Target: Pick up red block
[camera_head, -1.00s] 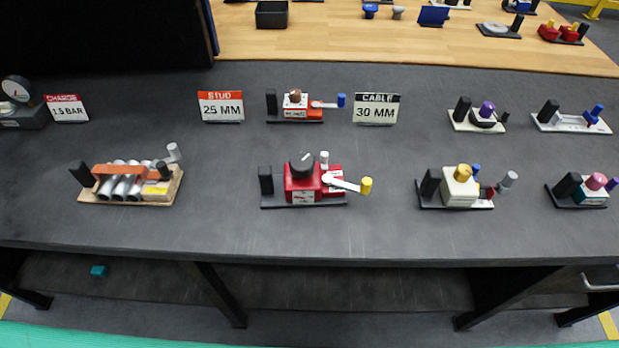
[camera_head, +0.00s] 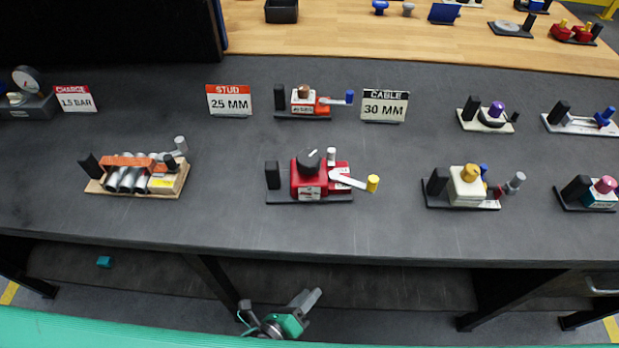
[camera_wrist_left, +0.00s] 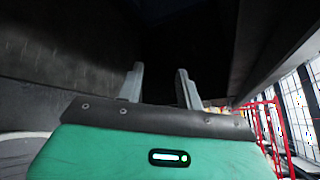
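A red block-shaped valve unit (camera_head: 309,182) with a black knob and a white lever with a yellow end stands on a dark base at the middle of the grey bench. A smaller unit with red parts (camera_head: 303,103) stands behind it. My left gripper (camera_head: 309,297) is low in front of the bench's front edge, below and apart from the red unit. In the left wrist view its two fingers (camera_wrist_left: 160,74) are spread with nothing between them. That view does not show the red unit. My right gripper is not in view.
The bench edge (camera_head: 400,257) lies between my left gripper and the bench top. An orange and silver unit (camera_head: 138,173) is to the left, a white unit with a yellow knob (camera_head: 466,187) to the right. A teal block (camera_head: 104,262) lies on the lower shelf.

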